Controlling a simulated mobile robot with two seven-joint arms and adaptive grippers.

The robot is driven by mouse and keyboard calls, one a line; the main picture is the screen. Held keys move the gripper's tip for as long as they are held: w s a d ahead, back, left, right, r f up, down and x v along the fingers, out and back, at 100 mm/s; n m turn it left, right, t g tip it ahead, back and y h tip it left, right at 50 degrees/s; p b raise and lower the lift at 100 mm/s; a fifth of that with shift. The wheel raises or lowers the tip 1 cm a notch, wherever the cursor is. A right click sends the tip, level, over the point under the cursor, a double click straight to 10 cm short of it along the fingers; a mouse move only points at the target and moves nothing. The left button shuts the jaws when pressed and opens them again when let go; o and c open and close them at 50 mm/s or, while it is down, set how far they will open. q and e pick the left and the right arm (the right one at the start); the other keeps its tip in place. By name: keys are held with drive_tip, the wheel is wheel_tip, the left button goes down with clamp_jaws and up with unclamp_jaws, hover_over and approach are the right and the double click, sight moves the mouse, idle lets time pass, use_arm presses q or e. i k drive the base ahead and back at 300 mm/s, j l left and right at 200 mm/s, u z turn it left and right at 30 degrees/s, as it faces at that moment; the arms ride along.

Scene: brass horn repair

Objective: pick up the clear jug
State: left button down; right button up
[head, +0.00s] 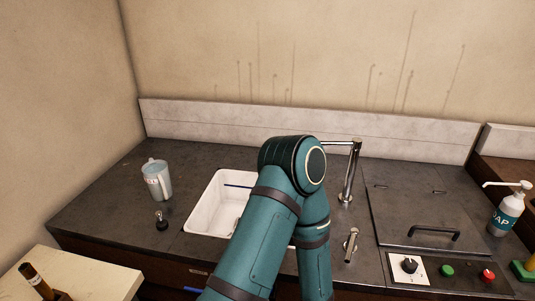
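The clear jug (158,183) stands upright on the dark counter, left of the sink, in the head view. It is pale and see-through, with a small label with reddish print on its side. Nothing touches it. A bent teal arm of mine rises in the middle of the view, well to the right of the jug, and folds back down. Neither of my grippers shows in this view, so what they hold cannot be seen.
A white sink (206,207) lies right of the jug, partly hidden by my arm. A small dark knobbed object (161,221) stands in front of the jug. A tall tap (349,175), a hatch with a handle (433,234) and a soap bottle (506,212) are farther right.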

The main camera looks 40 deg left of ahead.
sight(159, 185)
drive_tip(key=k+u, duration=0.1)
drive_tip(key=u, duration=2.7)
